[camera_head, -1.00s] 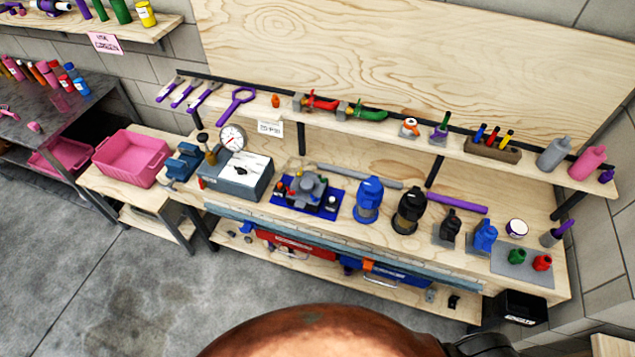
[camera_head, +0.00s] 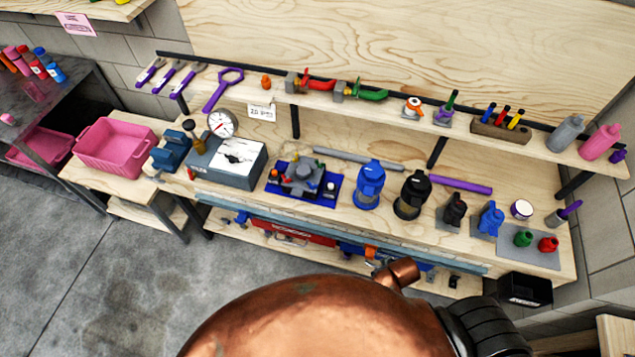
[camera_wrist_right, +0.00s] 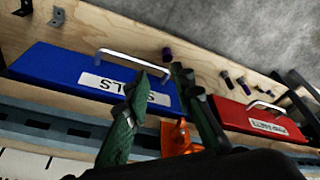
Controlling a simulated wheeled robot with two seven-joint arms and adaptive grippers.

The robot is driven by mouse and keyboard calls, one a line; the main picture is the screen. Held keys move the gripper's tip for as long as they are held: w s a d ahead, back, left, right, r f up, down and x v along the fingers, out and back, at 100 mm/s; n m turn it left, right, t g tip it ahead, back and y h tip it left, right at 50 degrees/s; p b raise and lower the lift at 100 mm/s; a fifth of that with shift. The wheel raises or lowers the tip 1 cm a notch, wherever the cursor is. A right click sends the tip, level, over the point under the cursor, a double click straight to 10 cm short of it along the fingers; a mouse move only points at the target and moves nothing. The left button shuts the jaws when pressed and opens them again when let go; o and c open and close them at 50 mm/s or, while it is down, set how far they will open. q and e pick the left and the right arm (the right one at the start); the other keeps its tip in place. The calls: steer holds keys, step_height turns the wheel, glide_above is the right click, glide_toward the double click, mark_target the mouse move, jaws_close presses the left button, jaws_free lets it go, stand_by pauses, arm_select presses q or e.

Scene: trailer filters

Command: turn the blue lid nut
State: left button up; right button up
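A blue filter housing with a blue lid (camera_head: 370,184) stands upright on the workbench in the head view, left of a similar black housing (camera_head: 411,195). A smaller blue unit (camera_head: 490,219) stands farther right. Which part is the lid nut is too small to tell. My right gripper (camera_wrist_right: 163,82) shows dark green fingers, apart and with nothing between them. It is over the lower shelf, near a blue toolbox (camera_wrist_right: 92,78) and an orange part (camera_wrist_right: 181,138). My left gripper is in neither view.
A blue mat (camera_head: 287,190) with a grey assembly, a grey gauge box (camera_head: 230,165), green cap (camera_head: 523,238) and red cap (camera_head: 548,244) are on the bench. Tools line the upper shelf (camera_head: 330,106). A red toolbox (camera_wrist_right: 262,122) is on the lower shelf.

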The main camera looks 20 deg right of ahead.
step_height(320, 180, up, 12)
steer(key=a+r+t, duration=0.1)
steer(key=w+a+r+n+t+y, duration=0.1)
steer(key=w+a+r+n+y, duration=0.15)
steer(key=w+a, duration=0.65)
step_height(320, 180, up, 16)
steer(key=n+g, duration=0.2)
steer(key=n, duration=0.4)
glide_above(313, 184)
steer(key=s+d, duration=0.2)
steer(key=shift+y, duration=0.55)
steer(key=b+x, duration=0.1)
steer(key=x, duration=0.6)
steer(key=shift+d+f+b, duration=0.15)
steer(key=shift+f+b, duration=0.2)
steer(key=shift+f, duration=0.05)
steer(key=shift+c, duration=0.5)
jaws_close()
